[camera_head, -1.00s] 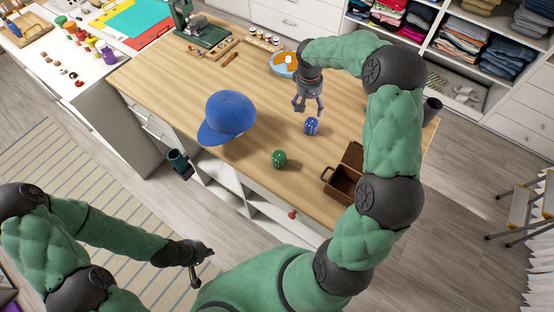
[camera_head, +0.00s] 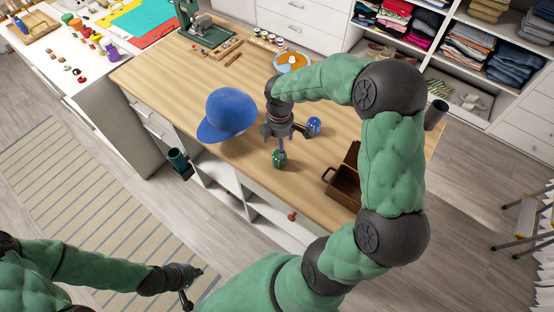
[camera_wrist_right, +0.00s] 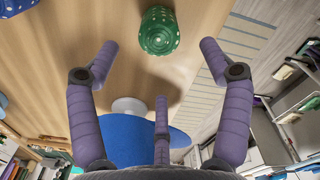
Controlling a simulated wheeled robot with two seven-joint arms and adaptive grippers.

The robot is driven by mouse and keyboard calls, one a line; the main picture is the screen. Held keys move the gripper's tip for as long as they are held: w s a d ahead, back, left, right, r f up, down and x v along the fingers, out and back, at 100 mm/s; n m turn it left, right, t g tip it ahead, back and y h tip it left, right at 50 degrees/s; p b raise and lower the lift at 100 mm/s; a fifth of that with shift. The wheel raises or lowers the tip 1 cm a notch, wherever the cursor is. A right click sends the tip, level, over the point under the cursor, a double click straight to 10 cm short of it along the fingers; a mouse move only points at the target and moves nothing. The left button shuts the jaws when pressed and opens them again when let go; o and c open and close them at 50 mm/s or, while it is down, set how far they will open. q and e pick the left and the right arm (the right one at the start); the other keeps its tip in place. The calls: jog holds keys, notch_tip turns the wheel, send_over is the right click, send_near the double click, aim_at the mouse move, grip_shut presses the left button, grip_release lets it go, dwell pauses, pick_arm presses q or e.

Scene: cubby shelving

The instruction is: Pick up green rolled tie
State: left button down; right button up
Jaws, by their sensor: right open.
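The green rolled tie (camera_head: 279,159), with pale dots, sits on the wooden table near its front edge. It also shows at the top of the right wrist view (camera_wrist_right: 159,31). My right gripper (camera_head: 280,146) is above the green tie, pointing down. In the right wrist view its purple fingers (camera_wrist_right: 160,75) are spread wide and empty, with the green tie beyond the gap between the two upper fingers. In the head view a finger overlaps the tie's top; I cannot tell whether they touch. My left gripper (camera_head: 192,287) is low at the bottom, away from the table; its jaws are unclear.
A blue rolled tie (camera_head: 314,126) lies just right of my right gripper. A blue cap (camera_head: 228,114) is to the left. A brown open box (camera_head: 343,186) stands to the right, and an orange and blue dish (camera_head: 292,62) behind. Bare table lies between cap and green tie.

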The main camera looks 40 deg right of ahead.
notch_tip(320, 180, down, 9)
jog(key=shift+d+r+b, duration=0.1)
jog(key=shift+b, duration=0.65)
jog(key=c, duration=1.3)
